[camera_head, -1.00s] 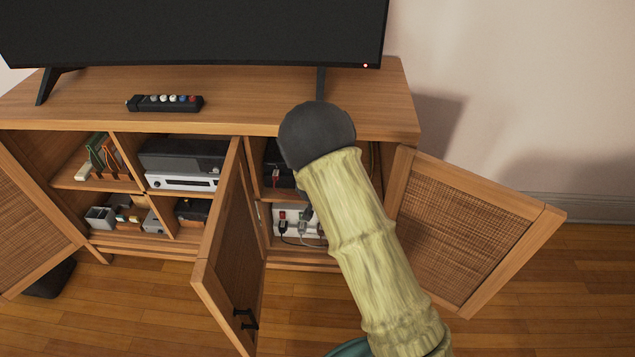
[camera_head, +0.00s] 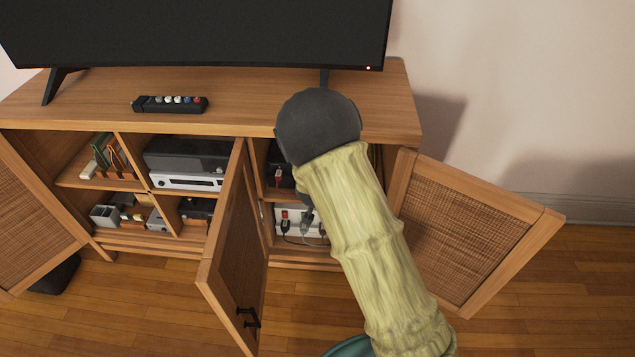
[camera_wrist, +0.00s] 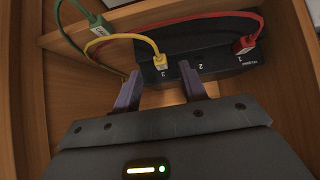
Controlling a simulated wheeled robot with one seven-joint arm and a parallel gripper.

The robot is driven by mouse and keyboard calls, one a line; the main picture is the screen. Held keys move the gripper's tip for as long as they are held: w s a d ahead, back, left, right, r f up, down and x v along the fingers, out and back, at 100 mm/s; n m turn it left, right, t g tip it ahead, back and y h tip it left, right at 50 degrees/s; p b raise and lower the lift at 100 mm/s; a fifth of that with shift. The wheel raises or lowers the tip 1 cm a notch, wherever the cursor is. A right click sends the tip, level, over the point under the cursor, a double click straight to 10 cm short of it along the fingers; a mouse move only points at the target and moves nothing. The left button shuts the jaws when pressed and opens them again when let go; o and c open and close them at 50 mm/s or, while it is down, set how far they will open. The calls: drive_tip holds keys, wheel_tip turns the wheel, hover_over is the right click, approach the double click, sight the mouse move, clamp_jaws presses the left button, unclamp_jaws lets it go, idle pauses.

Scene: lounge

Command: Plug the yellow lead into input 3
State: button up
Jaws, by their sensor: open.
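In the wrist view the yellow lead (camera_wrist: 122,38) arches to a yellow plug (camera_wrist: 160,61) at the black switch box (camera_wrist: 215,37). The plug stands at the socket marked 3 and looks seated; how deep it goes I cannot tell. Position 2 (camera_wrist: 199,66) has no plug. My gripper (camera_wrist: 159,80) is open, its two purple-grey fingers apart just in front of input 3, with nothing between them. In the head view my arm hides the gripper and most of the box.
A red lead's plug (camera_wrist: 246,44) sits at input 1. A green lead with its plug (camera_wrist: 98,23) is at upper left. The wooden compartment walls are close around. In the head view open cabinet doors (camera_head: 238,245) (camera_head: 470,230) stand on both sides, and a white power strip (camera_head: 290,215) lies below.

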drive_tip(key=p+v, duration=0.3)
drive_tip(key=v, duration=0.9)
idle(0.3)
drive_tip(key=s+d+r+g, duration=0.3)
drive_tip(key=s+d+r, duration=0.1)
drive_tip(key=s+d, duration=0.5)
drive_tip(key=s+d+r+g, duration=0.4)
drive_tip(key=s+d, duration=0.5)
drive_tip(key=w+p+v, duration=0.3)
drive_tip(key=p+v, duration=1)
drive_tip(key=p, duration=0.1)
drive_tip(key=w+d+r+p+v, duration=0.1)
drive_tip(key=w+p+v, duration=0.1)
drive_tip(key=p+v, duration=1.2)
drive_tip(key=shift+w+r+p, duration=0.45)
drive_tip(key=shift+p, duration=0.1)
